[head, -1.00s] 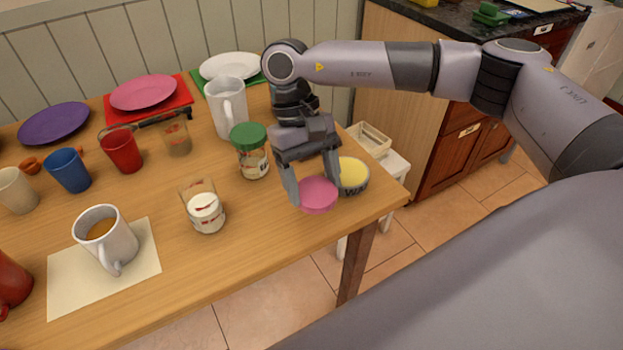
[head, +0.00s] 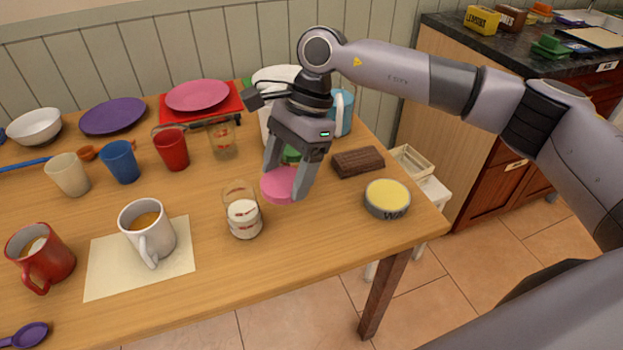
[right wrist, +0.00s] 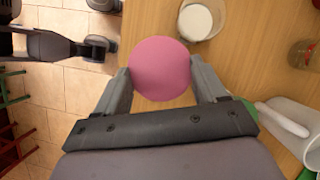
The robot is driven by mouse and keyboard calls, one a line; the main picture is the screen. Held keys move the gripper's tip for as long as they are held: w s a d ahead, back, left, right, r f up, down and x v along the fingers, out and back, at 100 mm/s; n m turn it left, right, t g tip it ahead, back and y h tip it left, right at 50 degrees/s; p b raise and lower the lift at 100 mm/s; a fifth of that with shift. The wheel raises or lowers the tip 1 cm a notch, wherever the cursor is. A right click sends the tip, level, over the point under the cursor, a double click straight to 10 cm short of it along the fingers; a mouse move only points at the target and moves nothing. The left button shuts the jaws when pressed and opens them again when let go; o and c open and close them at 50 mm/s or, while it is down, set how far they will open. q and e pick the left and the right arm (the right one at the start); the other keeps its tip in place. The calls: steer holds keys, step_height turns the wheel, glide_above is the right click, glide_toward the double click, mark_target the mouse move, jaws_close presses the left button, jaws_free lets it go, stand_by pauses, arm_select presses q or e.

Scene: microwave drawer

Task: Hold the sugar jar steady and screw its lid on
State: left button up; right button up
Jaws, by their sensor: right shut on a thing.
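The sugar jar (head: 243,218) is an open clear glass with white contents and red markings. It stands upright on the table, left of and nearer than my right gripper in the head view. It also shows at the top of the right wrist view (right wrist: 197,20). My right gripper (head: 285,183) is shut on the round pink lid (head: 277,186), with a finger on either side. The lid is held above the table, to the right of the jar and apart from it. The lid fills the gap between the fingers in the right wrist view (right wrist: 160,68). My left gripper is not in view.
A wax tin (head: 387,199) and a brown block (head: 358,162) stand to the right. A green-lidded jar (head: 291,155) is partly hidden behind my right gripper. A white mug (head: 147,233) on a paper mat is left of the sugar jar.

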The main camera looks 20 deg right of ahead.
steer(key=w+a+r+m+t, duration=0.3)
steer(key=a+m, duration=0.4)
steer(key=m, duration=0.3)
steer(key=shift+r+t, duration=0.5)
steer(key=shift+r, duration=0.55)
steer(key=shift+a+f, duration=0.1)
steer(key=shift+a, duration=0.05)
steer(key=shift+f, duration=1.9)
